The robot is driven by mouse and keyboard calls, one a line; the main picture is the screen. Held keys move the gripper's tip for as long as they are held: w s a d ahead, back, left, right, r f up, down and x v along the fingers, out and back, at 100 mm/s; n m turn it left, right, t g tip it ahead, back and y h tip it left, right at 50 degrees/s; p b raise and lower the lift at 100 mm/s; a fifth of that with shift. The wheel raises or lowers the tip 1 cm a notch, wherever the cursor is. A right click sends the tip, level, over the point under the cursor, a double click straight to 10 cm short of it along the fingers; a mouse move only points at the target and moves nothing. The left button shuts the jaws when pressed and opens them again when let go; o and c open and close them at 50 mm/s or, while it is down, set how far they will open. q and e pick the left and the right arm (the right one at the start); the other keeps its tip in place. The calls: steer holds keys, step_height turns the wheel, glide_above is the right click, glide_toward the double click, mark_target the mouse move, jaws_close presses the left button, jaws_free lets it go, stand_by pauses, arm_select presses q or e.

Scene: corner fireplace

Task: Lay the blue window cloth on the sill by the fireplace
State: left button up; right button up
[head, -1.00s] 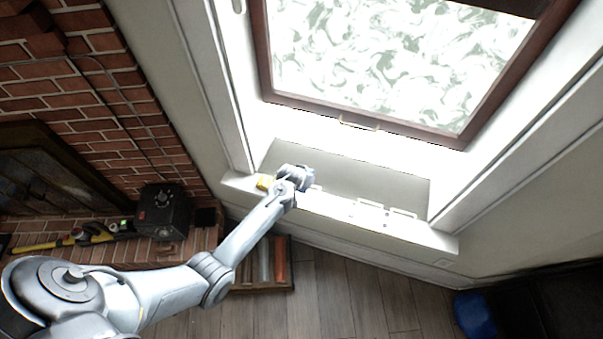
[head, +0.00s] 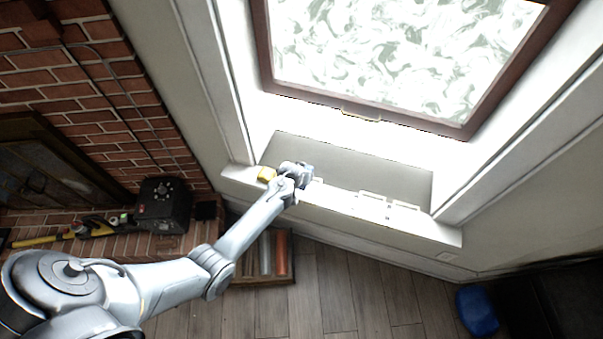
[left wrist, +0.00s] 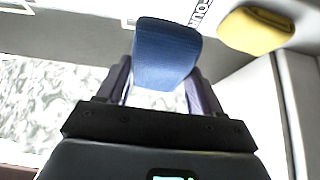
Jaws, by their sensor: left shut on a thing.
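The blue window cloth (left wrist: 167,55) shows in the left wrist view as a small folded pad. My left gripper (left wrist: 163,82) is shut on it, with one dark finger on each side. In the head view my left gripper (head: 302,173) is over the left part of the white sill (head: 335,203), below the window. The cloth is hidden or too small to make out there. I cannot tell whether the cloth touches the sill. My right gripper is in neither view.
A yellow pad (head: 266,174) lies on the sill just left of my gripper; it also shows in the wrist view (left wrist: 255,31). White frame-like fittings (head: 388,203) are on the sill to the right. A black box (head: 163,205) stands on the brick hearth. A blue object (head: 477,310) is at lower right.

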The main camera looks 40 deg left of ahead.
arm_select(q)
step_height(320, 180, down, 6)
steer(key=b, duration=0.3)
steer(key=shift+b, duration=0.35)
steer(key=shift+f+b, duration=0.5)
steer(key=shift+f, duration=0.1)
steer(key=shift+f+b, duration=0.5)
steer(key=shift+f, duration=0.25)
steer(key=o, duration=1.2)
